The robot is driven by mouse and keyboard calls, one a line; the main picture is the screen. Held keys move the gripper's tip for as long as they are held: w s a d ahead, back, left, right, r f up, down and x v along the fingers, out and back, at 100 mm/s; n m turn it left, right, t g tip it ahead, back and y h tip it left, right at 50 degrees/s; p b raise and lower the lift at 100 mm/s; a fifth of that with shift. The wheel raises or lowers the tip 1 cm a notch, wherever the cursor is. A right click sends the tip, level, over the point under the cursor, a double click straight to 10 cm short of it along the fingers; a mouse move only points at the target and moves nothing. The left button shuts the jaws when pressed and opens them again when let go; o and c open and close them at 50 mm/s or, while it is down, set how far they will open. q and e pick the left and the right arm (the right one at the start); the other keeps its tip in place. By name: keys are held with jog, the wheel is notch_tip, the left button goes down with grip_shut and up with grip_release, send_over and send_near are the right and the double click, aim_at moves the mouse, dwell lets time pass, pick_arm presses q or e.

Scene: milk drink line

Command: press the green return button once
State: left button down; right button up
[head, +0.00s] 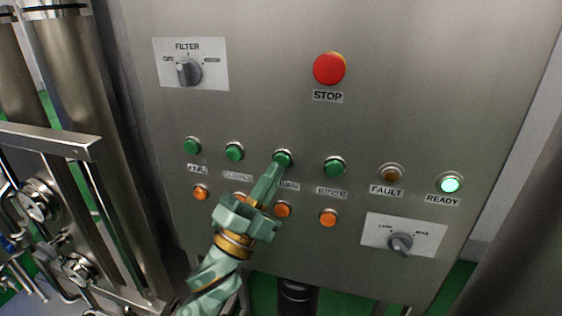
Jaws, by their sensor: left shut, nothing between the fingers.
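The green return button (283,155) is the third from the left in a row of green buttons on the steel panel. Its label below is partly hidden by my left gripper, with only the end of the word showing. My left gripper (279,162) is shut and empty. Its fingertips overlap the lower part of the return button in the head view. I cannot tell whether they touch it or how far it is pressed in. My right gripper is not in view.
Other green buttons (334,166) flank it, with orange lamps (328,217) below. A red stop button (329,68) is above. The ready lamp (450,184) glows; the fault lamp (391,174) looks dark. A filter knob (189,71) and another knob (401,244) sit on white plates. Steel pipes (95,150) stand left.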

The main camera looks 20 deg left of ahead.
pick_arm(q)
jog(key=shift+w, duration=0.1)
dwell(0.5)
jog(key=shift+w, duration=0.35)
jog(key=shift+w, duration=0.4)
dwell(0.6)
jog(key=shift+s, duration=0.85)
jog(key=s+p, duration=0.1)
jog(key=s, duration=0.4)
jog(key=shift+a, duration=0.1)
